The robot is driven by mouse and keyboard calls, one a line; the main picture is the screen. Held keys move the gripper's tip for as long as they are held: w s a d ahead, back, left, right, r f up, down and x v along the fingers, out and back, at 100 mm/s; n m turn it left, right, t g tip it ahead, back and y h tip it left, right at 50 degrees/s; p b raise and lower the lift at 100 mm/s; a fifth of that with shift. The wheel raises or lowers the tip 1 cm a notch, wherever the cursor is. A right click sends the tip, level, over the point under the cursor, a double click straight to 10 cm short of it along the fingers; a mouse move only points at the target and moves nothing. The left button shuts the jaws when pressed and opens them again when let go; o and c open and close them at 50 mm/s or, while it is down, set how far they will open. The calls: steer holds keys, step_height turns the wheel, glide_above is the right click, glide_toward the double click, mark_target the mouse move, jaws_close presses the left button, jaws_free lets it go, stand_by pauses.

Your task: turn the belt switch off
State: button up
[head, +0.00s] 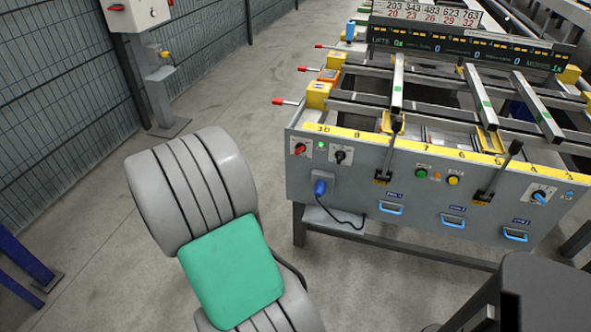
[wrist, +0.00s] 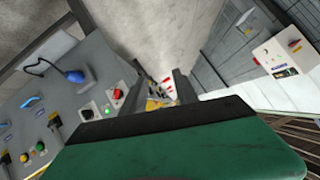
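The grey control panel (head: 350,193) of the runout table carries several rotary switches. A red-knobbed switch (head: 300,149) is at its upper left, with a lit green lamp (head: 321,146) and a black-knobbed switch (head: 341,156) beside it. A blue-knobbed switch (head: 539,197) is at the right end. I cannot read which is the belt switch. In the wrist view, the red knob (wrist: 117,95) shows just left of my gripper (wrist: 158,76), with the black knob (wrist: 86,114) further left. My gripper's two dark fingers are apart with nothing held between them. My gripper is hidden in the head view.
A blue plug (head: 320,187) with a black cable sits below the knobs. Two black levers (head: 389,150) (head: 497,172) and blue handles (head: 391,208) stick out of the panel. A switch box (head: 135,13) stands by the mesh fence. The floor left of the table is clear.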

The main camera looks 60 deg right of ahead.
steer(key=s+d+f+m+g+h+b, duration=0.1)
steer(key=s+d+f+m+h, duration=0.15)
steer(key=d+f, duration=0.2)
steer(key=s+d+f+m+g+h+b, duration=0.1)
steer(key=s+d+f+m+b, duration=0.15)
steer(key=d, duration=0.35)
steer(key=m+h+b, duration=0.2)
steer(key=h, duration=0.2)
glide_toward(299, 152)
steer(key=d, duration=0.5)
steer(key=w+d+p, duration=0.1)
steer(key=d, duration=0.2)
steer(key=shift+r, duration=0.1)
steer(key=shift+w+d, duration=0.15)
steer(key=shift+d, duration=0.4)
steer(key=shift+c, duration=0.4)
jaws_close()
